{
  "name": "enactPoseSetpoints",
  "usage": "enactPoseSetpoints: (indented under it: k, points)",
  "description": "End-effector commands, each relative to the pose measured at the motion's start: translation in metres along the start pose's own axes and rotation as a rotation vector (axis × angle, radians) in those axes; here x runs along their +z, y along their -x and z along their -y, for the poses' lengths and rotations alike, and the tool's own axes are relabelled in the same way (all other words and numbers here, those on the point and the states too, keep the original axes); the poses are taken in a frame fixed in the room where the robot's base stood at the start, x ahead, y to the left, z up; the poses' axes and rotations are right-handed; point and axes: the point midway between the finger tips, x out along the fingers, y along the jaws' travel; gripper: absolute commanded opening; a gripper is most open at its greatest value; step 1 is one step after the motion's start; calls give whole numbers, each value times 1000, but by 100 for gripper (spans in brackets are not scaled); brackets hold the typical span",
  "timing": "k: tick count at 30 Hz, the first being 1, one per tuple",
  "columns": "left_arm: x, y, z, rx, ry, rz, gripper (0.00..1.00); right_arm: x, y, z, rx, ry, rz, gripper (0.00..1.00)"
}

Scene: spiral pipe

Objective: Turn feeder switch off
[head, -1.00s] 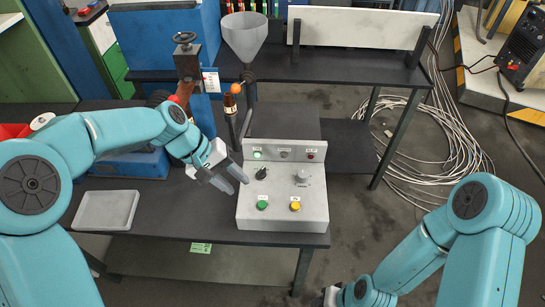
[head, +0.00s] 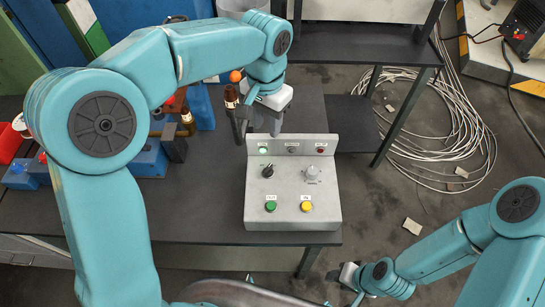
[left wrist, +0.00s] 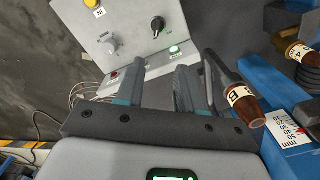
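The grey control box (head: 292,212) stands at the table's front edge. It bears a black rotary switch (head: 267,171) and a grey knob (head: 312,172); I cannot read which is the feeder switch. The black switch also shows in the left wrist view (left wrist: 157,24). A green lamp (head: 264,150) is lit above it. My left gripper (head: 262,127) is behind the box's upper left edge, pointing down, its fingers apart and empty in the left wrist view (left wrist: 158,90). My right gripper (head: 346,274) is low at the front, apart from the box; its fingers are unclear.
A green button (head: 270,206) and a yellow button (head: 306,206) sit low on the box. A brown handle (head: 231,97) stands beside my left gripper; it is close in the left wrist view (left wrist: 243,104). Blue machinery (head: 150,158) is on the left. Cables (head: 440,130) lie on the floor.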

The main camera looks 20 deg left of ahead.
Motion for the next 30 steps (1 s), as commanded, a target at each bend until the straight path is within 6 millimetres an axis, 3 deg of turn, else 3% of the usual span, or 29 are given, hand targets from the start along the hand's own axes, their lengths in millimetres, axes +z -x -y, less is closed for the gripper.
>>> enactPoseSetpoints:
  k: [5,21,30]
  points:
    - [2,-6,-8,-2,-14,-4,37,1,1,0,0,1,1,43]
    - [1,-124,-6,1,-14,-1,37,1,11,4,0,1,1,43]
    - [-1,-158,-5,0,-16,-5,37,1,14,5,0,1,1,43]
